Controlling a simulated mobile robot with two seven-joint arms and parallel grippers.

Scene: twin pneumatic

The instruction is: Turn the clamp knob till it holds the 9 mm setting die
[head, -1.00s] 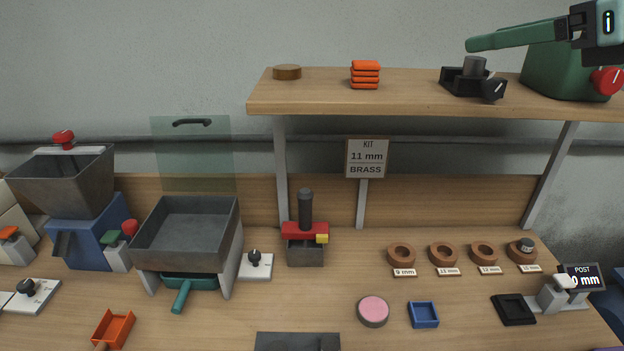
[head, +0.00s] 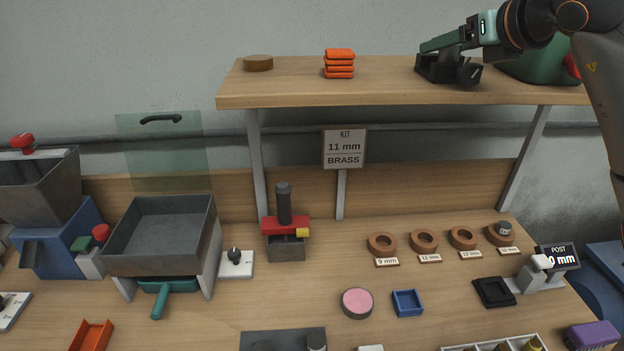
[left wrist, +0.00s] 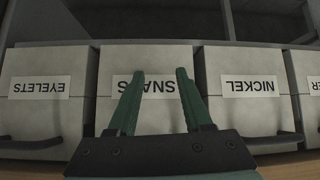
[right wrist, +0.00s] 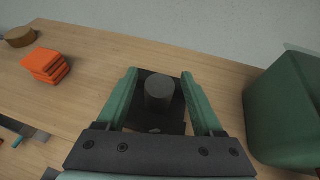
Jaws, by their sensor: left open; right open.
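The black clamp (head: 435,70) stands on the wooden shelf, with its dark clamp knob (head: 470,74) at its front right. The grey cylindrical die (right wrist: 159,93) stands upright in the clamp in the right wrist view; no size mark is readable on it. My right gripper (head: 440,44) is open over the clamp, its green fingers either side of the die, which they hide in the head view. The knob is mostly hidden in the right wrist view. My left gripper (left wrist: 158,78) is open and empty before labelled drawers, outside the head view.
Orange stacked pieces (head: 339,63) and a brown disc (head: 258,63) lie left on the shelf. A green machine (right wrist: 285,110) stands close right of my right gripper. Below, the ring labelled 9 mm (head: 382,243) looks empty; the far right ring holds a grey piece (head: 504,229).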

